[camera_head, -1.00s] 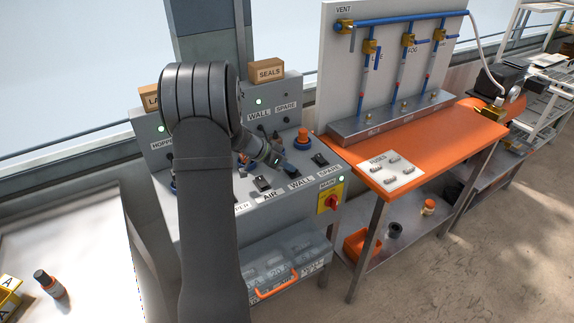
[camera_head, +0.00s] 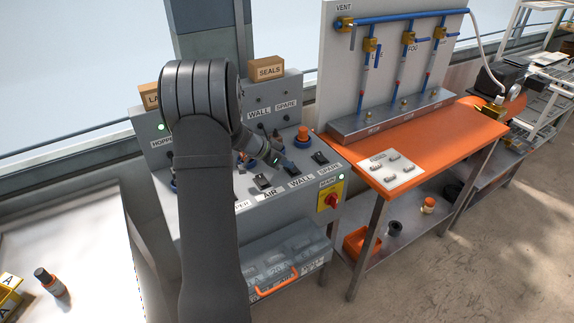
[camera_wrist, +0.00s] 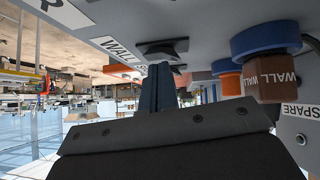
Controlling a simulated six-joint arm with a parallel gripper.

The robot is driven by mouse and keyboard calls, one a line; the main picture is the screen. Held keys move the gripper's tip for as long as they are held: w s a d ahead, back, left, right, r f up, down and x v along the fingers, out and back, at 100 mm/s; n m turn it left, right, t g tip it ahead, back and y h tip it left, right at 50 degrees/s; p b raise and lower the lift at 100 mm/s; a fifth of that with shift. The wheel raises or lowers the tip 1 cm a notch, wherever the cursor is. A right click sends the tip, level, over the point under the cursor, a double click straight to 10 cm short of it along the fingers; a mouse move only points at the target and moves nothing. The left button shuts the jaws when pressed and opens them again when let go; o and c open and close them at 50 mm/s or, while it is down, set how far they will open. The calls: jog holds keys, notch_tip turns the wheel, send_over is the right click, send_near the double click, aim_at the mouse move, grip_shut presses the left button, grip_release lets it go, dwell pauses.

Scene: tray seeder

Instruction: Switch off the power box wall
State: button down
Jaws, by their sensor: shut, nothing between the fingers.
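The grey control panel (camera_head: 215,195) carries a row of rocker switches on its sloped top. The WALL label (camera_head: 301,181) is in front of the dark WALL switch (camera_head: 291,168). My gripper (camera_head: 287,165) is shut and empty, its tips at that switch. In the wrist view the shut fingers (camera_wrist: 156,82) reach the dark switch (camera_wrist: 162,47) beside a WALL label (camera_wrist: 119,50) and seem to touch it; the exact contact is hidden. The lamp above the upright WALL label (camera_head: 258,99) looks dark.
A brown knob marked WALL (camera_wrist: 277,76) on a blue ring is close to my fingers. An orange knob (camera_head: 303,135) and the SPARE switch (camera_head: 320,158) are nearby. A red switch on a yellow plate (camera_head: 331,200) is at the panel's right front.

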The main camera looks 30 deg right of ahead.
jog(key=shift+r, duration=0.15)
jog(key=shift+r, duration=0.3)
jog(key=r, duration=0.3)
jog(key=shift+s, duration=0.35)
jog(key=s+a+r, duration=0.1)
jog(key=a+r, duration=0.6)
jog(key=shift+s, duration=0.3)
